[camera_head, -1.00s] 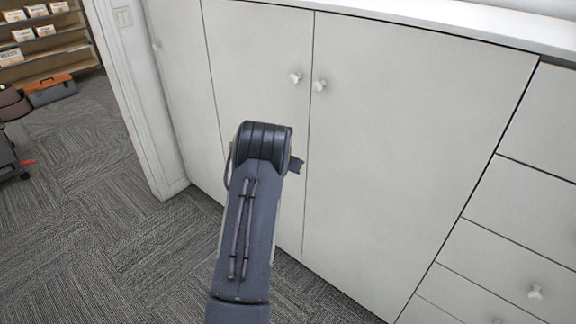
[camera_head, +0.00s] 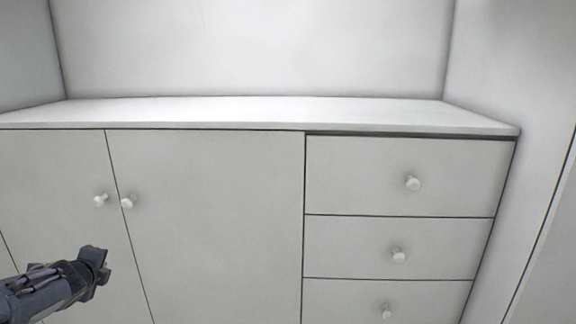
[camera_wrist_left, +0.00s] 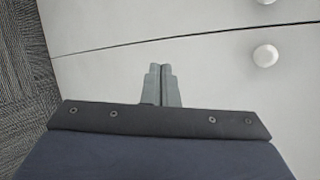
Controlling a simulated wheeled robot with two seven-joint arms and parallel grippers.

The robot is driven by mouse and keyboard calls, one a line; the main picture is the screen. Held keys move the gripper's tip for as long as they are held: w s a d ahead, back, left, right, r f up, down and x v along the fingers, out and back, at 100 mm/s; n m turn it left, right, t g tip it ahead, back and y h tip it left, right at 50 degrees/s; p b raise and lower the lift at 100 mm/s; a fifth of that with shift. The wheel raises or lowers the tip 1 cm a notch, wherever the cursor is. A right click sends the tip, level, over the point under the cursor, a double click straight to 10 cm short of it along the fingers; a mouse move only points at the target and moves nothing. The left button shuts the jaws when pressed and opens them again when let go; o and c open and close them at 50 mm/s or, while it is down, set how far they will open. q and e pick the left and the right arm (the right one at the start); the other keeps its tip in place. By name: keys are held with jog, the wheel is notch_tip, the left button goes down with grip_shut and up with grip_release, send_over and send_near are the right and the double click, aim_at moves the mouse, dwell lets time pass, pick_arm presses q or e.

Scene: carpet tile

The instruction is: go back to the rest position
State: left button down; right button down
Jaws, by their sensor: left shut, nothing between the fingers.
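My left arm comes in at the lower left of the head view, in front of the white cabinet doors. My right gripper is not in view.
The white cabinet (camera_head: 225,200) has two round door knobs (camera_head: 100,200) and several drawers (camera_head: 360,170) on the right, all closed. Its countertop (camera_head: 260,111) is bare. Carpet (camera_wrist_left: 22,80) shows at the left of the wrist view.

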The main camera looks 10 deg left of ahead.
pick_arm(q)
jog(key=s+d+f+n+g+h, duration=0.1)
jog(key=s+d+n+h, duration=0.3)
jog(key=s+d+n, duration=0.5)
jog(key=s+d+f+n+g+h, duration=0.1)
jog(key=s+d+n+g+h, duration=0.2)
jog(key=s+d+n, duration=0.7)
jog(key=s+d+h, duration=0.2)
jog(key=s+d, duration=0.7)
jog(key=d, duration=0.4)
jog(key=shift+s+d+g+p, duration=0.2)
jog(key=shift+d+g+p, duration=0.1)
jog(key=shift+g, duration=0.1)
